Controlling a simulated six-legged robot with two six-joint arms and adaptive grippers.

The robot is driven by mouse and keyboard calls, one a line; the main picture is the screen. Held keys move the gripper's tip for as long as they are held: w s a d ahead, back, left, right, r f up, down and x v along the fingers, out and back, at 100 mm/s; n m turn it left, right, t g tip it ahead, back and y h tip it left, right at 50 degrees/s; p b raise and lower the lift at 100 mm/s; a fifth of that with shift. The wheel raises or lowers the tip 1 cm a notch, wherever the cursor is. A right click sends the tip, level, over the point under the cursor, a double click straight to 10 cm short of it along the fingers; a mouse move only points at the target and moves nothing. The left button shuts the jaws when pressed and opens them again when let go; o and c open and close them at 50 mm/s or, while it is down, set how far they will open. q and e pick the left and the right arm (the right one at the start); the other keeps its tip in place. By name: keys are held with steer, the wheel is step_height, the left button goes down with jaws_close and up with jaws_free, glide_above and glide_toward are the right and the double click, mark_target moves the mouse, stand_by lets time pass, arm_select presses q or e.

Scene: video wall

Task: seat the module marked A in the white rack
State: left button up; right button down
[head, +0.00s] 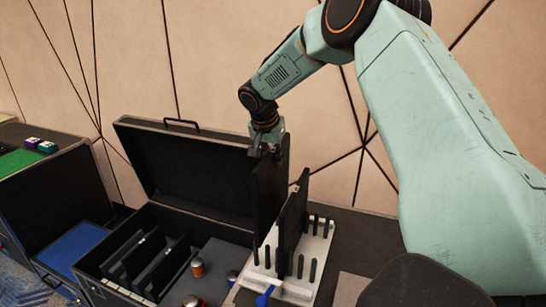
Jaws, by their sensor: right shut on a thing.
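My right gripper (268,143) is above the white rack, pointing down and shut on the top of a thin black module (270,190). The module hangs upright, with its lower edge near the left posts of the rack. The white rack (322,243) is a white base with rows of black posts. Another black module (291,228) stands upright between the posts, right of the held one. No letter A is readable on either module. I cannot tell whether the held module touches the rack. My left gripper is not in view.
An open black case (190,165) stands left of the rack, with several black panels (160,268) in its slots. A blue tray (72,248) lies further left.

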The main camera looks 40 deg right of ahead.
mark_target(273, 189)
steer(key=shift+a+r, duration=0.1)
steer(key=shift+f+b, duration=3)
steer(key=shift+f, duration=2.5)
steer(key=c, duration=1.3)
jaws_free()
steer(key=shift+o, duration=0.5)
steer(key=shift+f, duration=0.1)
steer(key=o, duration=0.4)
steer(key=shift+o, duration=0.2)
